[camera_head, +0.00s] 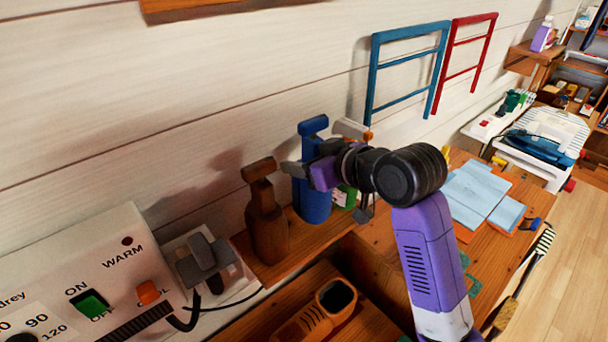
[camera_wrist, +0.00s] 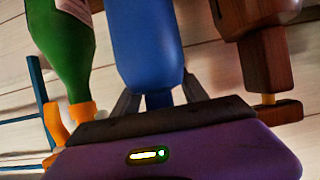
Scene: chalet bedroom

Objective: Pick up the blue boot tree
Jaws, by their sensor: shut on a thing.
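The blue boot tree (camera_head: 311,203) stands upright on the wooden ledge by the wall, with a T-shaped top. My gripper (camera_head: 309,161) reaches it from the right and is shut on its narrow neck below the top. In the wrist view the blue boot tree (camera_wrist: 147,48) lies between the two dark fingers of my gripper (camera_wrist: 158,99). The gripper hides part of the neck. I cannot tell whether its base touches the ledge.
A brown boot tree (camera_head: 266,222) stands close on the left. A white control box (camera_head: 85,275) is at left. Blue and red racks (camera_head: 409,58) hang behind.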

